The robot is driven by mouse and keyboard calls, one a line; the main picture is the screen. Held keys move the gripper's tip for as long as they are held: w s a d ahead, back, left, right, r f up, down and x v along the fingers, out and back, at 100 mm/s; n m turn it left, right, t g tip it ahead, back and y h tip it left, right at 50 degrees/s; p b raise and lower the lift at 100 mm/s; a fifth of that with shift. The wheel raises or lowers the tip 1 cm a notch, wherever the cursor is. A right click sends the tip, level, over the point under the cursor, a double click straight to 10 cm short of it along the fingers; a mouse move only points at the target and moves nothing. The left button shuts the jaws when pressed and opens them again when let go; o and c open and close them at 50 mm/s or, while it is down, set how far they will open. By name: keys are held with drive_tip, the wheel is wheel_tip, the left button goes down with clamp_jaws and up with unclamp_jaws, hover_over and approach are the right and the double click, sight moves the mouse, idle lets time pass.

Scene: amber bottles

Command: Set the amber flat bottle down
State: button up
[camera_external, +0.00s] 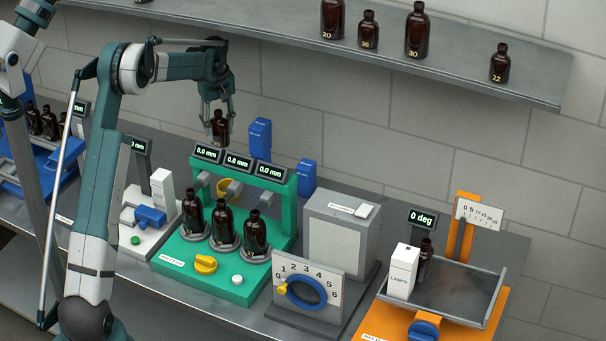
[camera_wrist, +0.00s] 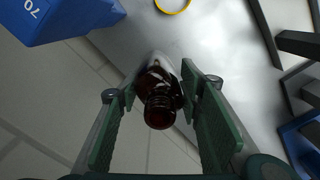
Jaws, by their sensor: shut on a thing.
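My gripper (camera_external: 217,105) is shut on the amber flat bottle (camera_external: 220,128) and holds it upright in the air, above and behind the left end of the green station's display bar. In the wrist view the dark brown bottle (camera_wrist: 160,105) sits between the two green finger pads of my gripper (camera_wrist: 163,100), its round open mouth toward the camera. The bottle's lower part is mostly hidden in the wrist view. In the external view its base appears just above the displays, and I cannot tell how far behind them it is.
The green station (camera_external: 205,277) holds three amber bottles on round seats under 0.0 mm displays (camera_external: 237,161). Blue blocks (camera_external: 260,140) stand behind it; one (camera_wrist: 60,18) shows at the wrist view's upper left. A grey shelf (camera_external: 480,80) with bottles runs above right. An orange station (camera_external: 470,320) stands right.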

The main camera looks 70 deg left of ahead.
drive_tip(key=w+d+p, duration=0.1)
drive_tip(key=w+d, duration=0.3)
drive_tip(key=d, duration=0.7)
drive_tip(key=w+d+p, duration=0.2)
drive_tip(key=w+d, duration=0.2)
drive_tip(key=d, duration=0.7)
drive_tip(key=shift+f, duration=0.35)
drive_tip(key=shift+f, duration=0.15)
wheel_tip(320, 180, down, 6)
drive_tip(key=shift+p, duration=0.4)
drive_tip(key=shift+f, duration=1.85)
drive_tip(key=shift+f, duration=0.15)
drive_tip(key=o, duration=1)
drive_tip(key=shift+c, duration=0.2)
